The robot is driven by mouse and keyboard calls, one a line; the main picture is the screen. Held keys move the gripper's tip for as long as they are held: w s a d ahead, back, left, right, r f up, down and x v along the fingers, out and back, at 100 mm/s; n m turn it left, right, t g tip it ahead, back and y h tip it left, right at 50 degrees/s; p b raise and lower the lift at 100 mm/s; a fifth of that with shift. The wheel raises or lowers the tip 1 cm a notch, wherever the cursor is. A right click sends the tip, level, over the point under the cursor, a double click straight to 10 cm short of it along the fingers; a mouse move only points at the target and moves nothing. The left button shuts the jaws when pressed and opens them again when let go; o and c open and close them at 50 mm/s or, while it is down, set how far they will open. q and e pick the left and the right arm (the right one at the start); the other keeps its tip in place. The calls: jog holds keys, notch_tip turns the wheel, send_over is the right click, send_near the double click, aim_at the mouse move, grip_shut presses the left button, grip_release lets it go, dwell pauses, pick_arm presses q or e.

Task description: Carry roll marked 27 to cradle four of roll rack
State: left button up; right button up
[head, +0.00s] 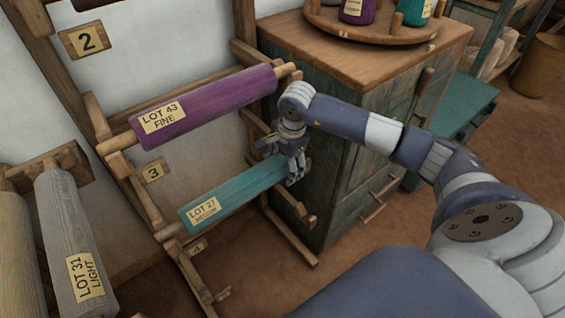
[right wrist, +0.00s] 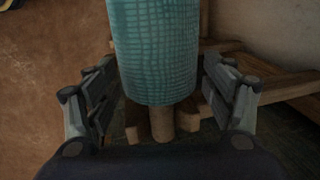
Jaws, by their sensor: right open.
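The teal roll marked LOT 27 (head: 235,193) lies across the roll rack (head: 178,218), between the number plates 3 (head: 153,172) and 4 (head: 197,247). I cannot tell which plate belongs to its cradle. My right gripper (head: 296,172) is at the roll's right end, jaws open. In the right wrist view, the teal roll (right wrist: 153,50) comes down between the open fingers (right wrist: 160,100), with visible gaps at both sides. Its bare wooden end (right wrist: 162,124) appears by the wooden cradle arms; exact contact is hard to tell. My left gripper is out of view.
A purple roll marked LOT 43 (head: 205,105) lies on the rack above. A grey roll marked LOT 31 (head: 72,240) stands at the left. A wooden cabinet (head: 345,170) stands close to the rack's right side, with a round tray (head: 375,32) of spools on top.

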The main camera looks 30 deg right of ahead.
jog(key=shift+r, duration=0.45)
jog(key=r, duration=0.3)
jog(key=s+r+p, duration=0.1)
jog(key=r, duration=0.3)
jog(key=s+r, duration=0.1)
jog(key=r, duration=0.2)
jog(key=shift+s+d+r, duration=0.15)
jog(key=shift+r, duration=0.25)
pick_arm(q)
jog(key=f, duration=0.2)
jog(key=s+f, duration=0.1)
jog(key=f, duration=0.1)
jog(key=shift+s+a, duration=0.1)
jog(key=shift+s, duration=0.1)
